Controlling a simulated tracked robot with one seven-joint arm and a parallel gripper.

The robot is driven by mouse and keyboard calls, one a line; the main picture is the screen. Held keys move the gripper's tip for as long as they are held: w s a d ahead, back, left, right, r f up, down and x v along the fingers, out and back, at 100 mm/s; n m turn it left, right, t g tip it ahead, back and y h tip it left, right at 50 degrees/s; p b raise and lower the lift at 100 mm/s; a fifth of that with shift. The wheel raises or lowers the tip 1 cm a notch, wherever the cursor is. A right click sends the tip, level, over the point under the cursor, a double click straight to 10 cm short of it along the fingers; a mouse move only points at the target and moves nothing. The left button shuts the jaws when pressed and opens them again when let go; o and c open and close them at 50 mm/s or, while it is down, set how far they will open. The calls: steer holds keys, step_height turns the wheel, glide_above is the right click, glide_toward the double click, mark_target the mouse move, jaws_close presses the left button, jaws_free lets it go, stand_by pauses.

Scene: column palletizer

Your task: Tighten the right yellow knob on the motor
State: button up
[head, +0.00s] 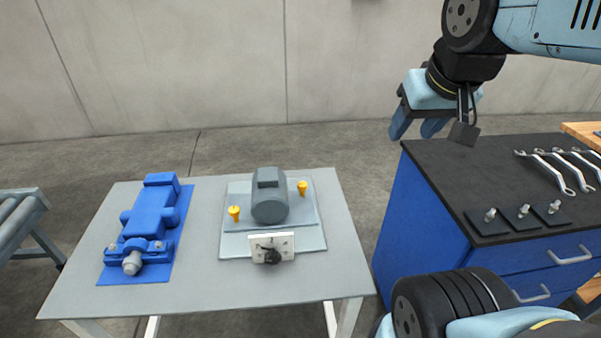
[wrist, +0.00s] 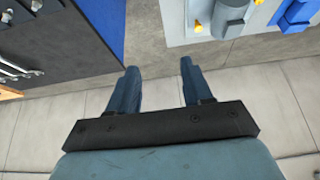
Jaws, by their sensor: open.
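The grey motor (head: 269,197) stands on a light plate (head: 236,249) on the grey table. The right yellow knob (head: 302,187) is upright beside the motor's right side. The left yellow knob (head: 234,213) is on its left side. The motor (wrist: 230,15) shows partly there at the top edge.
A blue pump-like unit (head: 150,222) lies on a blue plate at the table's left (head: 80,300). The blue cabinet (head: 415,220) carries several wrenches (head: 552,168) and bolts. A gap separates table and cabinet.

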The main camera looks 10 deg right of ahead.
steer(key=shift+o, duration=0.6)
steer(key=shift+w, duration=0.25)
steer(key=n+g, duration=0.6)
steer(key=n, duration=1.1)
glide_above(303, 184)
step_height(303, 184, down, 22)
steer(key=r, duration=0.1)
step_height(303, 184, down, 14)
steer(key=shift+w+a, duration=0.1)
steer(key=c, duration=1)
